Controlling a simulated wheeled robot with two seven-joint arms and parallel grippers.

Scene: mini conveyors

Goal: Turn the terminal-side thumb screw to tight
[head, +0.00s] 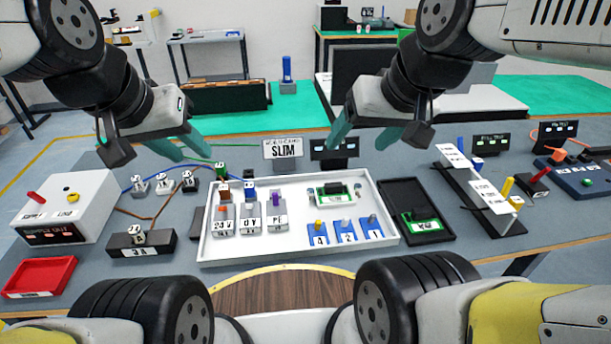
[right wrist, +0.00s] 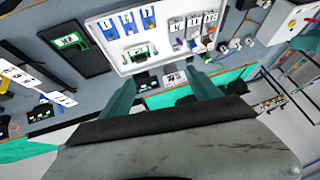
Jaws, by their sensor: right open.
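A white tray (head: 225,248) lies mid-table; it also shows in the right wrist view (right wrist: 125,68). In it stand grey terminal blocks labelled 24V (head: 223,222), 0V (head: 249,222) and PE (head: 277,220), with coloured tops. Blue bases numbered 4 (head: 318,238), 2 (head: 346,236) and 1 (head: 374,234) carry small upright knobs. A green board (head: 334,197) sits behind them. I cannot tell which part is the terminal-side thumb screw, or its setting. My left gripper (head: 180,147) is open and empty, behind and left of the tray. My right gripper (head: 365,133) is open and empty, above the tray's back side; its fingers show in the right wrist view (right wrist: 160,93).
A black tray (head: 437,236) with a green board stands right of the white tray. A SLIM sign (head: 283,150) and a black display (head: 334,152) stand behind. A power unit (head: 70,208), red bin (head: 40,278) and wired posts are at left. A labelled rack (head: 480,190) is at right.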

